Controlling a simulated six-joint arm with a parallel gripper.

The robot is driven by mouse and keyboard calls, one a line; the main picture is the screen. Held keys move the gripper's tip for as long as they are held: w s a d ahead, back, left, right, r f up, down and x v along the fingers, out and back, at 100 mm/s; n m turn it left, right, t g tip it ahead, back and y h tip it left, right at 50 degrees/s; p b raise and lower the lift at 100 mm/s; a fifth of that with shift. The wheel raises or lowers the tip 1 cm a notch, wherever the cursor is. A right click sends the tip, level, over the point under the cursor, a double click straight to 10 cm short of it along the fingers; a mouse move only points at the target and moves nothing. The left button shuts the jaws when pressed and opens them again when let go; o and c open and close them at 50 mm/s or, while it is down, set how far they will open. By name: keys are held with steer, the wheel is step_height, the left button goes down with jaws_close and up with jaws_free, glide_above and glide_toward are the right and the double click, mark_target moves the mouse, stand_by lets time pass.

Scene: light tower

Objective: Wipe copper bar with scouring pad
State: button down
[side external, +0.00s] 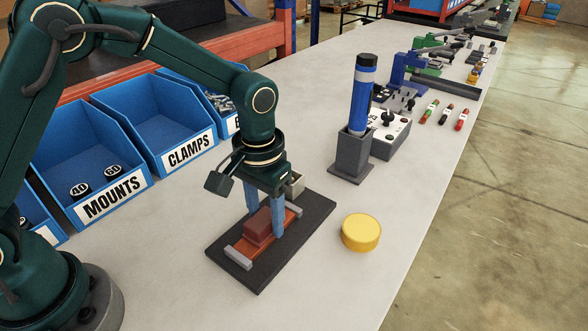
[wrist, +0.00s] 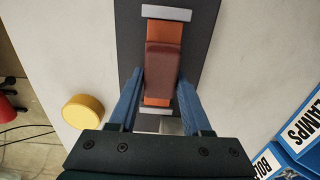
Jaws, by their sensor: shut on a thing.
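My gripper (side external: 264,226) has two blue fingers pointing down over the dark base plate (side external: 318,214). It is shut on the scouring pad (side external: 256,226), a dark red block. In the wrist view the pad (wrist: 163,62) sits between the fingertips, lengthwise along the bar. The copper bar (side external: 292,215) is orange and lies flat between two light grey end holders. The pad is over the middle of the bar and appears to rest on it. The bar shows beyond the pad at its far end in the wrist view (wrist: 164,33). The fingers partly hide pad and bar.
A yellow round tin (side external: 361,232) stands right of the plate. A blue torch-like cylinder (side external: 361,100) stands in a grey holder (side external: 351,155) behind. A control box (side external: 389,135) is beside it. Blue bins (side external: 104,150) line the left. The table front is clear.

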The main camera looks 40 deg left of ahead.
steer(key=shift+w, duration=2.05)
steer(key=shift+s+r, duration=0.2)
steer(key=shift+s, duration=1.9)
steer(key=shift+r, duration=0.1)
steer(key=shift+r, duration=2.9)
steer(key=shift+r, duration=1.5)
steer(key=shift+d, duration=0.1)
